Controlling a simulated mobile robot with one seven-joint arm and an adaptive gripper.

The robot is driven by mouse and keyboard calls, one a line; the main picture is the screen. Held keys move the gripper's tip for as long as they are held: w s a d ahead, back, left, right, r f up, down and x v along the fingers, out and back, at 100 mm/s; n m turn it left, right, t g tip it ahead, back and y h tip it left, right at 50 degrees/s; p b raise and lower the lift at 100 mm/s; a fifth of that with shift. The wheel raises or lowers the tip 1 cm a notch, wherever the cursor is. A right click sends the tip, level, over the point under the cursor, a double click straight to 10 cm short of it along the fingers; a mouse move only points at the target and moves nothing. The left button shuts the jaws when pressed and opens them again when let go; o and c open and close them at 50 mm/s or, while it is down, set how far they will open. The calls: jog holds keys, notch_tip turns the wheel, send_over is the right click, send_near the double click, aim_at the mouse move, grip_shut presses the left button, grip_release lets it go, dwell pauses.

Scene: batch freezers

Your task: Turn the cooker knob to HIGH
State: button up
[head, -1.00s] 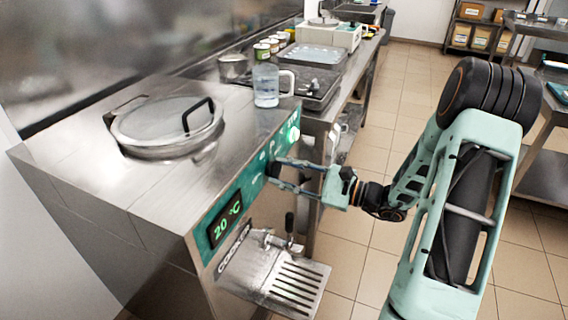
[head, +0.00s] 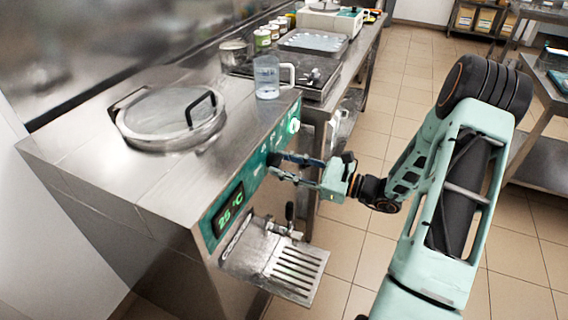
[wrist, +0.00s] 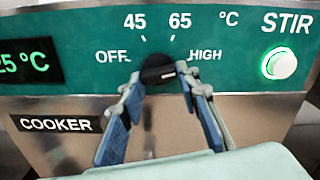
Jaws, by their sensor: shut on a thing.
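The cooker knob (wrist: 158,69) is black and sits on the green panel, below the 45 and 65 marks, with OFF on its left and HIGH on its right. A pale mark shows at the knob's right end, toward the HIGH label (wrist: 205,55). My gripper (wrist: 161,82) is shut on the knob, with one finger at each side. In the head view my gripper (head: 277,167) reaches the panel from the right, and the knob is largely hidden at the fingertips. The cooker display (head: 229,208) reads 25 °C.
A lit green STIR button (wrist: 279,63) is right of the knob. A lidded pot (head: 172,112) is set in the cooker top. A clear jug (head: 267,77) stands near the cooker's far edge. A slotted drip tray (head: 297,267) juts out below the panel.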

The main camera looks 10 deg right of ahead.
jog(key=o, duration=1.2)
jog(key=shift+c, duration=0.2)
jog(key=shift+d, duration=0.1)
jog(key=v, duration=1.2)
